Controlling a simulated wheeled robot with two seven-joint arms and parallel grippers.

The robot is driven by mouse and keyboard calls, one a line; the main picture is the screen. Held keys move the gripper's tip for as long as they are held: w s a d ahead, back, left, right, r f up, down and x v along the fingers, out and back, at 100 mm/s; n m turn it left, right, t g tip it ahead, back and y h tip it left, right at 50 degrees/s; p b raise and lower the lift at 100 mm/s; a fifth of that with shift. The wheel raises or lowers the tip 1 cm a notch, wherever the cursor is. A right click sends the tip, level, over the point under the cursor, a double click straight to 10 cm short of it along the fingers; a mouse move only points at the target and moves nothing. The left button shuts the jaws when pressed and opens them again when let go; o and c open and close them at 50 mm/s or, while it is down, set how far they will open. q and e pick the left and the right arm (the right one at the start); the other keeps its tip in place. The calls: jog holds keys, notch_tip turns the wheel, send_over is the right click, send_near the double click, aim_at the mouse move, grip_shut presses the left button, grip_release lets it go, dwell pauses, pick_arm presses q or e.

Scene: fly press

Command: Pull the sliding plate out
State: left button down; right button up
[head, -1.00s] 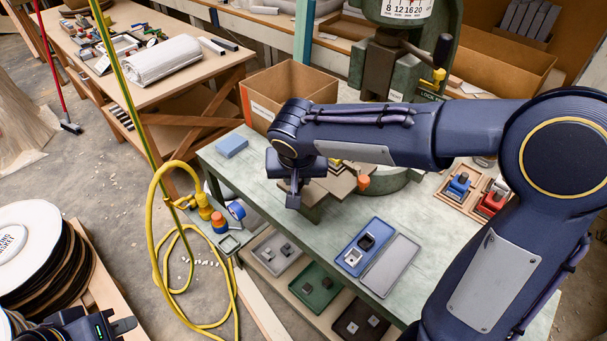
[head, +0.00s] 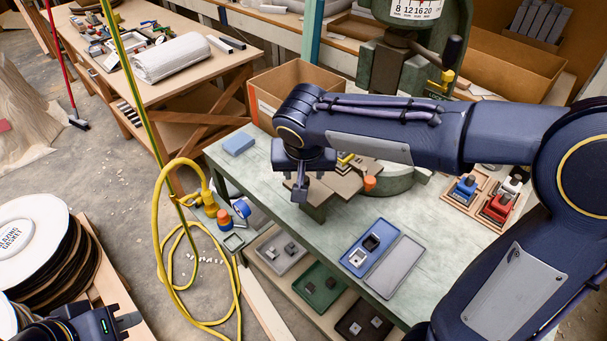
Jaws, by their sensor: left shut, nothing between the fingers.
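The sliding plate seems to be the flat brown plate (head: 345,186) under the press, at the front of its round base (head: 398,182). My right arm hides part of it. An orange knob (head: 370,183) stands at its right side. My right gripper (head: 299,192) points down at the plate's left edge. I cannot tell whether it touches the plate or whether its fingers are open. My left gripper (head: 130,320) is at the bottom left, shut and empty, far from the plate.
The green bench (head: 265,170) also bears a blue block (head: 238,143), a blue tray (head: 368,246), a grey tray (head: 395,267) and a rack with a red-based piece (head: 497,207). A cardboard box (head: 293,84) stands behind. A yellow hose (head: 160,245) hangs left of the bench.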

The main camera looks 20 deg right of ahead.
jog(key=v, duration=0.4)
jog(key=shift+s+r, duration=0.1)
jog(key=shift+r, duration=0.2)
jog(key=s+d+f+y, duration=0.2)
jog(key=s+d+f, duration=0.1)
jog(key=s, duration=0.6)
jog(key=s+d+f+n+t+y, duration=0.1)
jog(key=s+d+f+y, duration=0.2)
jog(key=s, duration=0.7)
jog(key=shift+s+d+p, duration=0.2)
jog(key=shift+d+p, duration=0.15)
jog(key=shift+d, duration=0.75)
